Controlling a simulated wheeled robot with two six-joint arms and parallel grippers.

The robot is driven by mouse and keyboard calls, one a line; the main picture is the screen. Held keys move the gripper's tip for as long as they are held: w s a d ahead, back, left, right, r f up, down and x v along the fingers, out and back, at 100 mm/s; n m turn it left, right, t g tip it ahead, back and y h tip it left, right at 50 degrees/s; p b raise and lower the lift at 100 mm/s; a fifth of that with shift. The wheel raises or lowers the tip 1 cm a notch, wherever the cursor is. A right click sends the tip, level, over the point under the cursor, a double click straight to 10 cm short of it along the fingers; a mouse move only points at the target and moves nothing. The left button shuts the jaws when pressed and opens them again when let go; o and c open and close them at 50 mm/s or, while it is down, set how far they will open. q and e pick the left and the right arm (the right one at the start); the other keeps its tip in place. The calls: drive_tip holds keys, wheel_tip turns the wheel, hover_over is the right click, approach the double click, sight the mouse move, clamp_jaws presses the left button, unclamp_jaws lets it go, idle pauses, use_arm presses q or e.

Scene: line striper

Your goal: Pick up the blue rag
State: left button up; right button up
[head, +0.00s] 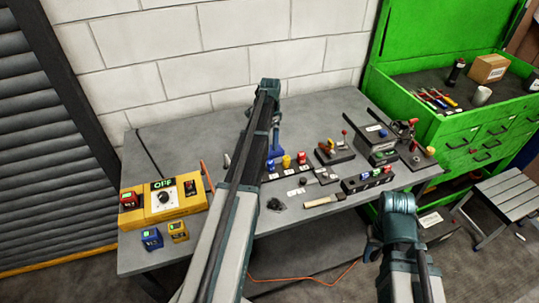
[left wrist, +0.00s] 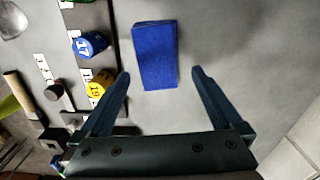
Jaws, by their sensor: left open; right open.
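The blue rag (left wrist: 155,55) is a flat, folded rectangle on the grey bench top in the left wrist view. My left gripper (left wrist: 160,78) is open and empty there, its fingers on either side below the rag, which lies ahead between their lines. Any gap in height is hard to tell. In the head view my left gripper (head: 275,143) hangs over the bench, and the arm hides much of the rag's area. My right arm is at the lower right, off the bench's front edge; its gripper (head: 372,243) is small and partly hidden.
A blue knob (left wrist: 88,45) and a yellow knob (left wrist: 98,84) on a dark numbered strip sit left of the rag. A yellow control box (head: 165,203) stands at the bench's left. A hammer (head: 325,200) lies near the front edge. Bare bench lies right of the rag.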

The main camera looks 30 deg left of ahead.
use_arm(q)
drive_tip(key=f+b, duration=0.5)
drive_tip(key=shift+s+f, duration=0.1)
drive_tip(key=shift+s, duration=0.15)
drive_tip(key=shift+c, duration=0.2)
drive_tip(key=c, duration=1.1)
drive_tip(key=shift+c, duration=0.2)
wheel_tip(320, 180, up, 10)
drive_tip(key=p, duration=1)
